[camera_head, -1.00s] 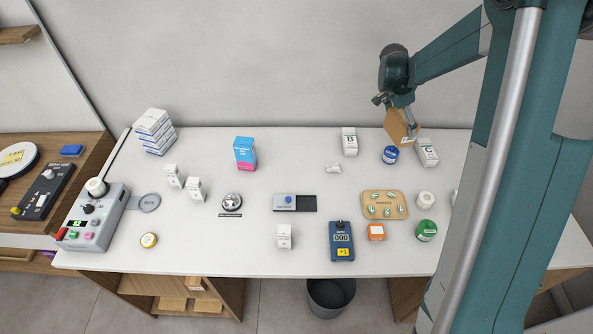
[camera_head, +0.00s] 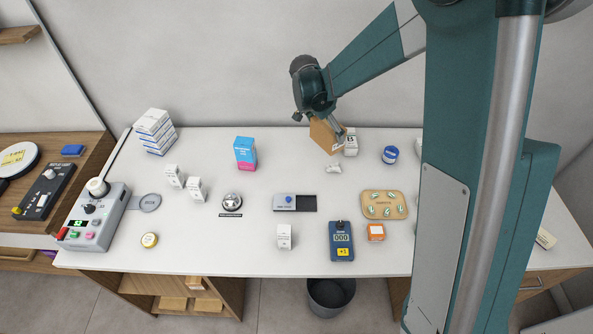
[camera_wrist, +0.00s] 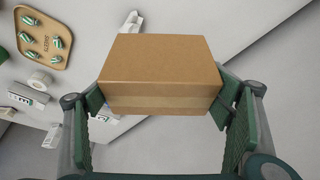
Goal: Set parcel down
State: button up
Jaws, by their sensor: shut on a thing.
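The parcel (camera_head: 324,137) is a brown cardboard box with a paler tape band. My gripper (camera_head: 337,137) is shut on it and holds it near the back of the white counter (camera_head: 290,237), in front of the white box marked B (camera_head: 351,144) or just left of it. In the wrist view the parcel (camera_wrist: 160,72) sits between the two green fingers (camera_wrist: 165,100), one at each side. Whether its underside touches the counter cannot be told; it looks raised.
A blue-and-pink box (camera_head: 245,153) stands left of the parcel, and a blue-lidded jar (camera_head: 390,154) right. A small white item (camera_head: 334,169) lies just in front. Bare counter lies between the blue-and-pink box and the parcel.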

jog(key=s+a+n, duration=0.1)
jog(key=s+a, duration=0.4)
jog(key=a, duration=0.6)
jog(key=shift+a+n+y, duration=0.2)
jog(key=shift+n+y, duration=0.1)
jog(key=shift+n, duration=0.1)
jog(key=shift+s, duration=0.1)
notch_tip(320, 180, down, 6)
jog(key=shift+f, duration=0.25)
jog(key=shift+f, duration=1.75)
jog(key=shift+f, duration=0.2)
jog(key=o, duration=1)
jog(key=shift+o, duration=0.2)
jog(key=shift+r, duration=0.25)
jog(key=v, duration=1.2)
jog(key=shift+s, duration=0.2)
